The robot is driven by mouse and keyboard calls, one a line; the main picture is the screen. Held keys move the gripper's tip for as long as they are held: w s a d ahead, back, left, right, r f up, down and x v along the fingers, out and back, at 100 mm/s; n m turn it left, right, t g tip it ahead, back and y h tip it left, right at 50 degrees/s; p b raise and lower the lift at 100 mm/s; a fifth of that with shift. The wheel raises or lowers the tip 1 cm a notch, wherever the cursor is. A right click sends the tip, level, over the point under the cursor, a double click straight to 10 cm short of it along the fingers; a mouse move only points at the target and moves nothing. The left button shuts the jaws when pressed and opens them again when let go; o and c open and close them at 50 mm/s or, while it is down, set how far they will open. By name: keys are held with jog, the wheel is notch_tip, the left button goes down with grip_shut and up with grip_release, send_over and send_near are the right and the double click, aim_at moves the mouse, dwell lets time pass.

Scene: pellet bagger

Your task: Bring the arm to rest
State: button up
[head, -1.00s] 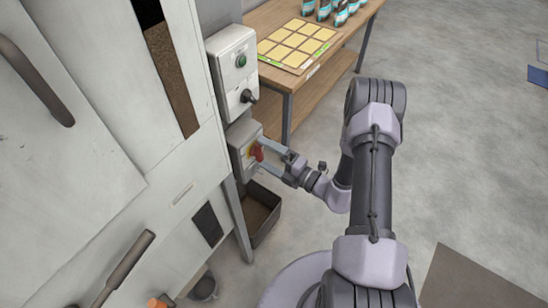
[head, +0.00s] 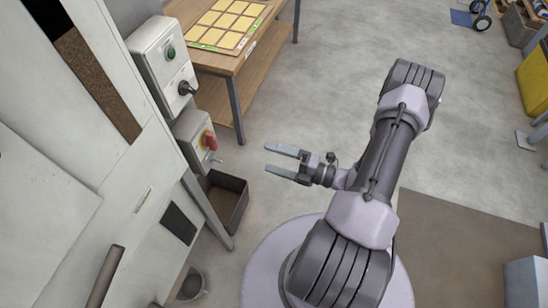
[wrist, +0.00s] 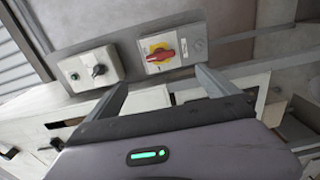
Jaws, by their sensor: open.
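My gripper (head: 284,161) is open and empty in the head view, in free air to the right of the red rotary switch (head: 209,139). The switch has a red handle on a yellow plate on a grey box fixed to the machine's side. In the wrist view the same red switch (wrist: 161,53) shows beyond and between my two fingers (wrist: 160,88), with a clear gap between fingers and handle. My arm is bent, its elbow raised at the right of the head view.
Above the switch is a control box (head: 163,60) with a green button and black knob. A dark bin (head: 226,199) stands below. A wooden table (head: 222,62) holds a sheet of yellow labels. A bucket (head: 190,285) stands lower left. Concrete floor beyond my arm is open.

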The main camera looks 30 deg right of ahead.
jog(key=s+a+r+n+g+y+b, duration=0.1)
jog(key=a+r+n+g+b, duration=0.25)
jog(key=a+n+g, duration=0.55)
jog(key=s+a+r+n+g+b, duration=0.25)
jog(key=r+n+g, duration=0.2)
jog(key=n, duration=0.85)
jog(key=s+a+r+n+t+h+b, duration=0.2)
jog(key=s+r+n+h+b, duration=0.1)
jog(key=n, duration=0.7)
jog(key=s+a+r+n+t+h+b, duration=0.2)
jog(key=n+h, duration=0.4)
jog(key=n, duration=0.4)
notch_tip(320, 180, up, 2)
jog(key=shift+s+a+r+n+t+h+b, duration=0.15)
jog(key=shift+s+r+n+t+h+b, duration=0.2)
jog(key=shift+s+b, duration=0.7)
jog(key=shift+w+f, duration=0.1)
jog(key=shift+w, duration=0.05)
